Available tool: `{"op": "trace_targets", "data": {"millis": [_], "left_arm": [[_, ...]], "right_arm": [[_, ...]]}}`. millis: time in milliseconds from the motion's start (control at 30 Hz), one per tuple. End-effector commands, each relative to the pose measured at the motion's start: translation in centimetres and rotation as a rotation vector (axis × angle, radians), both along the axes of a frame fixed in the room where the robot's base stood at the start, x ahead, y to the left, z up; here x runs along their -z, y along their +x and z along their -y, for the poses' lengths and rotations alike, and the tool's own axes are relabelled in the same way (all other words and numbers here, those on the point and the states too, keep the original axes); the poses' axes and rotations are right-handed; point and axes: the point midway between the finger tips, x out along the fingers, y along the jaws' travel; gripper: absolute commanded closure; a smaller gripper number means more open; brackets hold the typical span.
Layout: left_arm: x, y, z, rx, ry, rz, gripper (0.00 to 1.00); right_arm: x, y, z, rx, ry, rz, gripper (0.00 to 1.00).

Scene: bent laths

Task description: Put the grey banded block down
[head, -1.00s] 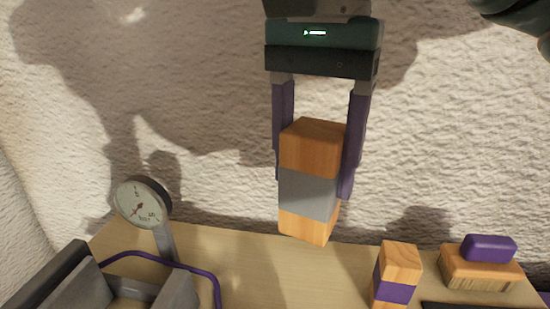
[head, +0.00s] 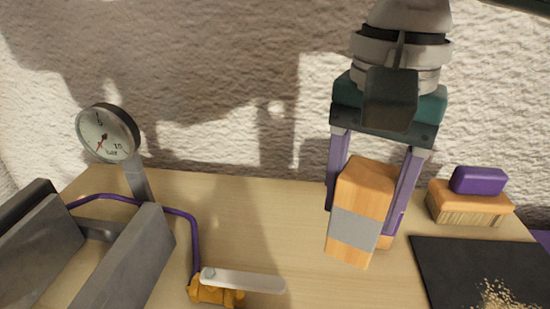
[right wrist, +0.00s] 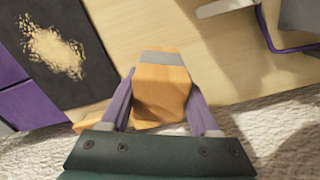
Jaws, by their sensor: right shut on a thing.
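The grey banded block (head: 355,229) is orange wood with a grey band around its middle. My right gripper (head: 372,198) is shut on its upper part, one purple finger on each side. The block is roughly upright with a slight tilt, over the light wooden table (head: 265,210). I cannot tell if its lower end touches the table. In the right wrist view the block (right wrist: 160,92) sits between the fingers (right wrist: 160,110), its grey band toward the far end. My left gripper is not in view.
A brush (head: 468,205) with a purple top and a black mat (head: 450,262) with crumbs are at right. At left are a gauge (head: 108,134), grey jaws (head: 130,260), a purple hose (head: 182,215) and a lever valve (head: 215,291).

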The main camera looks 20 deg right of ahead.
Motion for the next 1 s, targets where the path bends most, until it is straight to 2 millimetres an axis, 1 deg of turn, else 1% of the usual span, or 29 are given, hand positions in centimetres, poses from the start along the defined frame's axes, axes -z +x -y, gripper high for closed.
{"op": "trace_targets", "data": {"millis": [33, 167, 267, 400, 467, 533, 733, 867, 900, 1000], "left_arm": [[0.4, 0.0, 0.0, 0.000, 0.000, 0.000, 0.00], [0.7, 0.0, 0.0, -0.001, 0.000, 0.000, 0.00], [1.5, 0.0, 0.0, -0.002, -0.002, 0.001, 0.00], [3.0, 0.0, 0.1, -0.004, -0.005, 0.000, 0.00], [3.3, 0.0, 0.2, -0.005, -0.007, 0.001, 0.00], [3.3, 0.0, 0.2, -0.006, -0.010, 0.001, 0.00], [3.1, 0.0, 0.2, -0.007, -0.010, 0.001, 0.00], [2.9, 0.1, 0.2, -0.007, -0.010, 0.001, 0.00], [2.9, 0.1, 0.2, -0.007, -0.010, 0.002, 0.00], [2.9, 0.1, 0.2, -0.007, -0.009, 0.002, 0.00]], "right_arm": [[0.6, 0.0, 0.0, 0.000, 0.001, 0.001, 1.00], [1.4, 0.0, 0.0, 0.000, -0.001, -0.001, 1.00], [2.8, 0.0, 0.0, 0.000, -0.001, -0.001, 1.00], [5.6, 0.0, 0.0, 0.001, -0.001, -0.002, 1.00], [6.4, 0.0, 0.0, 0.001, 0.000, 0.000, 1.00], [6.6, 0.0, 0.0, 0.000, 0.000, 0.001, 1.00], [6.4, 0.0, 0.0, 0.000, 0.000, 0.001, 1.00], [6.7, 0.0, 0.0, 0.001, 0.001, -0.001, 1.00], [6.8, 0.0, 0.0, 0.001, 0.001, -0.001, 0.34], [6.8, 0.0, 0.0, 0.000, 0.000, 0.000, 0.23]]}}
